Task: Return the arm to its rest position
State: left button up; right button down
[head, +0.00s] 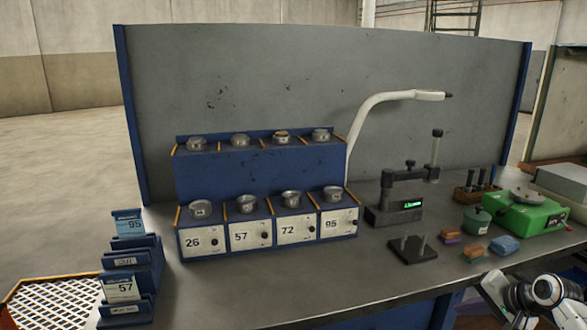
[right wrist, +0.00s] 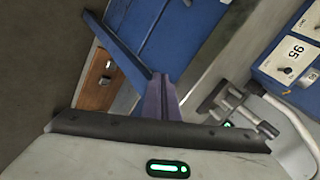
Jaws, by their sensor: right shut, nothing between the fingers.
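My right arm (head: 540,292) shows at the lower right corner of the head view, at the bench's front edge. My right gripper (right wrist: 160,80) shows in the right wrist view with its two dark fingers pressed together and nothing between them. Its grey body with a green light fills the bottom of that view. The fingers do not touch anything that I can make out. My left arm and gripper are not in view.
On the bench (head: 350,262) stand a blue rack (head: 262,180) with several numbered boxes, a black measuring stand (head: 393,215), a dark plate with pins (head: 413,249), small coloured blocks (head: 473,252) and a green scale (head: 525,214). A card holder (head: 130,275) stands at left. The front middle is clear.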

jog(key=s+a+f+n+h, duration=0.1)
jog(key=s+a+f+n, duration=0.2)
jog(key=s+f+n, duration=0.55)
jog(key=s+a+f+n+h, duration=0.25)
jog(key=s+f, duration=0.75)
jog(key=s, duration=0.5)
jog(key=s+a+n+y, duration=0.2)
jog(key=s+a+n, duration=0.45)
jog(key=s, duration=0.65)
jog(key=a+m+y, duration=0.1)
jog(key=a+m, duration=0.4)
jog(key=a, duration=0.8)
jog(key=shift+w+r+t, duration=0.2)
jog(key=shift+w+t, duration=0.05)
jog(key=shift+t, duration=0.15)
